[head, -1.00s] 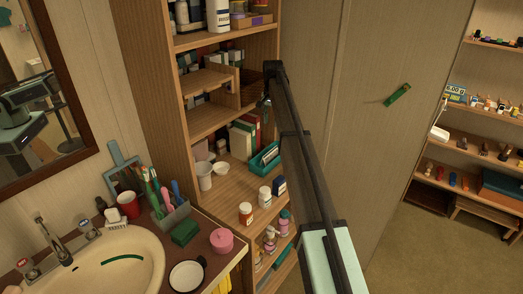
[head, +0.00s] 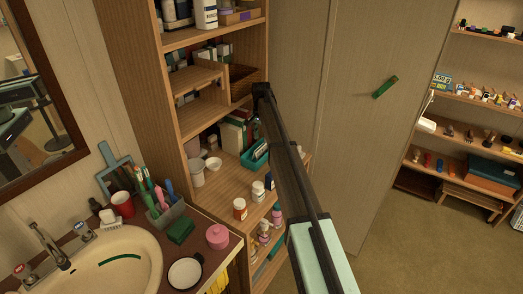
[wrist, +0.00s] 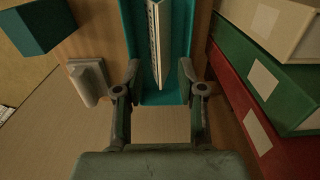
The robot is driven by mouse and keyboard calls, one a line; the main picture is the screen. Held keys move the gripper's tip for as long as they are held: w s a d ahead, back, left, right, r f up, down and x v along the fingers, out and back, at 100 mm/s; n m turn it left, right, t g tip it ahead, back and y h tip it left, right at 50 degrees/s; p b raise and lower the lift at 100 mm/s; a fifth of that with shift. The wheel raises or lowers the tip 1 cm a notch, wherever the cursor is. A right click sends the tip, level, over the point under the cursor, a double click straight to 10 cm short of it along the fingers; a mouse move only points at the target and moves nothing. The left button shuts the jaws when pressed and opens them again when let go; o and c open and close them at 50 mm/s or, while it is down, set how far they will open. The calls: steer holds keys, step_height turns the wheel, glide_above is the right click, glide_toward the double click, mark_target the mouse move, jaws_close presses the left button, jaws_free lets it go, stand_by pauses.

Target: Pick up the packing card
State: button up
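A thin pale card with dark print (wrist: 157,42) stands on edge inside a teal holder (wrist: 182,30) in the wrist view; it looks like the packing card, but I cannot read it. The teal holder also shows on the cabinet shelf in the head view (head: 250,160), partly hidden by my arm.
Red (wrist: 258,125), green (wrist: 268,88) and beige (wrist: 275,22) books or binders stand close on the right in the wrist view. A grey object (wrist: 88,80) is close on the left. White tubs (head: 197,172) and bottles (head: 240,208) share the shelf in the head view.

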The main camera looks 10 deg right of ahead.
mark_target(261, 145)
steer(key=shift+d+f+p, duration=0.1)
steer(key=shift+f+p, duration=1.05)
steer(key=shift+f, duration=1.9)
steer(key=c, duration=0.7)
